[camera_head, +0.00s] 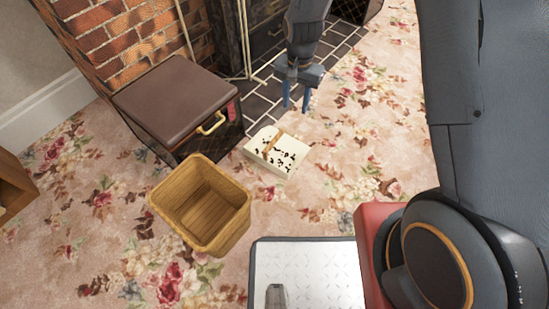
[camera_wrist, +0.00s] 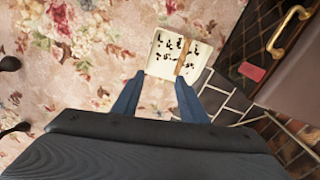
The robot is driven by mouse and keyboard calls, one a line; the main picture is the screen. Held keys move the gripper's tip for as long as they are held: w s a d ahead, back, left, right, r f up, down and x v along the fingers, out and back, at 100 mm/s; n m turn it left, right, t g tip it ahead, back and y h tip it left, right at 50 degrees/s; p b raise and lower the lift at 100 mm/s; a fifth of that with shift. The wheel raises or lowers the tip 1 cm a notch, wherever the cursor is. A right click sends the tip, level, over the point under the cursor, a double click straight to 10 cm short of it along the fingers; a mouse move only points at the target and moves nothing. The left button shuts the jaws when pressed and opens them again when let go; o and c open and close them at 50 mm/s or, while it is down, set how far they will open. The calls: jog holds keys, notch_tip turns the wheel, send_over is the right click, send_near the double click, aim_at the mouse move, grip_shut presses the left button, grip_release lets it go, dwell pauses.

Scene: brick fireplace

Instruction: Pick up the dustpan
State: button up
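A cream, flat, box-like thing with black specks and a brown strip (camera_head: 277,150) lies on the floor at the edge of the dark tiles. It is the likeliest dustpan, but I cannot be sure. In the wrist view it (camera_wrist: 163,61) lies just beyond the fingertips. My gripper (camera_head: 296,105) points down above the tiles, behind this thing in the head view. Its two blue fingers are apart with nothing between them; they also show in the wrist view (camera_wrist: 160,82). I see no contact with the cream thing.
A dark box with a brown lid and brass handle (camera_head: 177,95) stands left of the cream thing. An open wooden bin (camera_head: 225,240) stands in front of it. The brick fireplace (camera_head: 130,45) is behind. Flowered carpet (camera_head: 385,130) to the right is clear.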

aim_at(276, 138)
jog(key=shift+m, duration=0.9)
jog(key=w+a+f+b, duration=0.1)
jog(key=a+f+b, duration=0.1)
jog(key=f, duration=0.5)
jog(key=w+a+f+b, duration=0.2)
jog(key=f+b, duration=0.2)
jog(key=f, duration=0.4)
jog(key=w+a+f+b, duration=0.2)
jog(key=f+b, duration=0.1)
jog(key=f, duration=0.4)
jog(key=shift+w+f+b, duration=0.15)
jog(key=shift+f+b, duration=0.05)
jog(key=shift+b, duration=0.15)
jog(key=shift+f+b, duration=0.7)
jog(key=shift+f, duration=0.75)
jog(key=f+b, duration=0.2)
jog(key=f, duration=0.1)
jog(key=f+b, duration=0.1)
jog(key=f, duration=0.1)
jog(key=shift+s+a+b, duration=0.2)
jog(key=shift+s+b, duration=0.1)
jog(key=shift+s, duration=0.05)
grip_shut()
